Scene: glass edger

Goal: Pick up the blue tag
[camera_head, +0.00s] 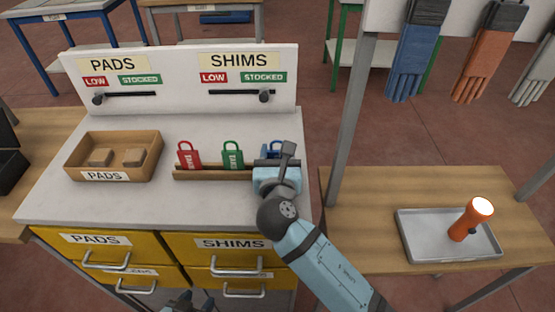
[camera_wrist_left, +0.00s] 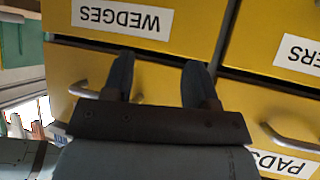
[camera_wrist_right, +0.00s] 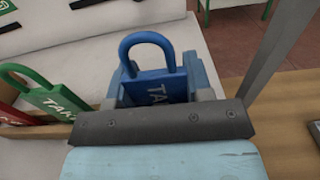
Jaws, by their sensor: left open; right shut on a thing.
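The blue tag (camera_wrist_right: 160,86) stands upright at the right end of the wooden tag rack (camera_head: 212,174), with its loop handle up. In the head view only a bit of the blue tag (camera_head: 272,149) shows behind my right gripper (camera_head: 277,160). My right gripper (camera_wrist_right: 165,90) is shut on the blue tag, one finger on each side of it. I cannot tell whether the tag is lifted from the rack. My left gripper (camera_head: 188,303) is low in front of the drawers. It is open and empty in the left wrist view (camera_wrist_left: 160,80).
A red tag (camera_head: 188,155) and a green tag (camera_head: 232,155) stand in the same rack. A wooden PADS bin (camera_head: 113,155) is at the left. Behind is a white panel (camera_head: 190,110) with two sliders. A metal tray (camera_head: 425,248) with a lit orange flashlight (camera_head: 470,219) is at the right.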

